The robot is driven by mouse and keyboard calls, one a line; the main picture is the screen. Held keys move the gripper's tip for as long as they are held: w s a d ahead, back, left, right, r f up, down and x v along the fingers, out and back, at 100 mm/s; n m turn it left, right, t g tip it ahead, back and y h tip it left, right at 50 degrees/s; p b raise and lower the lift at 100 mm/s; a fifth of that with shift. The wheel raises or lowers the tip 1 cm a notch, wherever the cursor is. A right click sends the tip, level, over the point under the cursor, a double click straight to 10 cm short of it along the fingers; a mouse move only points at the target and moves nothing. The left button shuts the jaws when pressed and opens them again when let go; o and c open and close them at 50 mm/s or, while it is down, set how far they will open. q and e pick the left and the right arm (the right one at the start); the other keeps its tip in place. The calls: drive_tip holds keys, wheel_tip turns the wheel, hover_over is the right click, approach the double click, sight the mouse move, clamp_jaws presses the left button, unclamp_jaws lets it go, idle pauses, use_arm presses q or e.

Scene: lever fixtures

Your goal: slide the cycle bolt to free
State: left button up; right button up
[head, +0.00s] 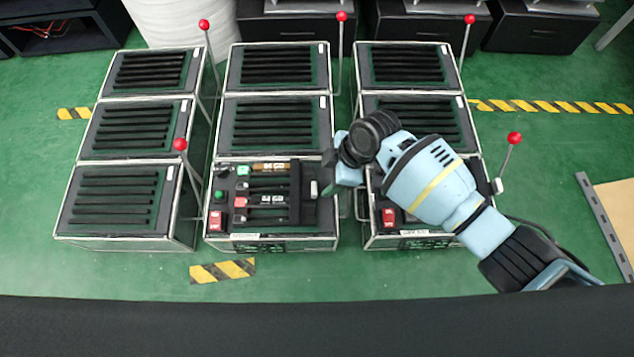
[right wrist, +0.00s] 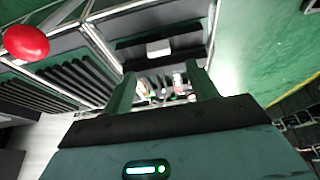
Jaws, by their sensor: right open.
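The front middle box (head: 270,243) has a control panel with a red switch (head: 215,220), a green button (head: 219,195), and labelled slots with dark bars. No readable label marks the cycle bolt, so I cannot tell which part it is. A small white block (head: 314,188) sits at the panel's right side, by a dark upright slab. A similar white block (right wrist: 158,48) on a dark slab shows in the right wrist view. My right gripper (head: 335,175) is over this box's right edge. In the right wrist view its fingers (right wrist: 163,90) are apart, with nothing clearly held. My left gripper is out of view.
Slatted boxes (head: 275,121) stand behind and to the left. The front right box (head: 389,217), with another red switch, is partly hidden by my right arm. Red-knobbed levers (head: 180,145) rise beside several boxes. Green floor is open in front.

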sight(315, 188)
drive_tip(key=shift+w, duration=0.15)
drive_tip(key=shift+f, duration=0.1)
drive_tip(key=b+x, duration=0.3)
drive_tip(key=x, duration=0.3)
drive_tip(key=shift+f, duration=0.25)
drive_tip(key=shift+a+f+b, duration=0.3)
drive_tip(key=shift+f+b, duration=0.25)
drive_tip(key=shift+c, duration=0.2)
